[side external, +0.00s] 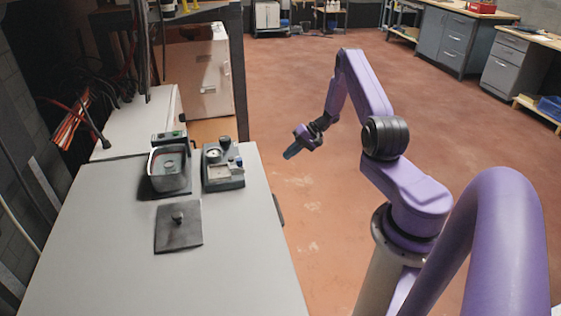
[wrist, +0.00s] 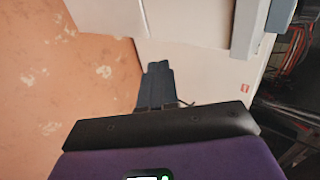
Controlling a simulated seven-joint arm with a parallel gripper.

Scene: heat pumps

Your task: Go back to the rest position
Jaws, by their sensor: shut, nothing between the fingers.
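My gripper (side external: 291,153) is in the air over the open floor, to the right of the work table in the side external view. Its blue-grey fingers point down and to the left, apart from everything. In the wrist view the two fingers (wrist: 158,72) lie together, shut with nothing between them. My purple arm is bent, with the elbow raised.
The table (side external: 110,270) carries a metal bath (side external: 168,182) with a display, a grey device (side external: 224,180) and a dark square lid with a knob (side external: 178,228). A pale cabinet (side external: 200,75) stands behind. Red floor (side external: 310,80) around my gripper is clear.

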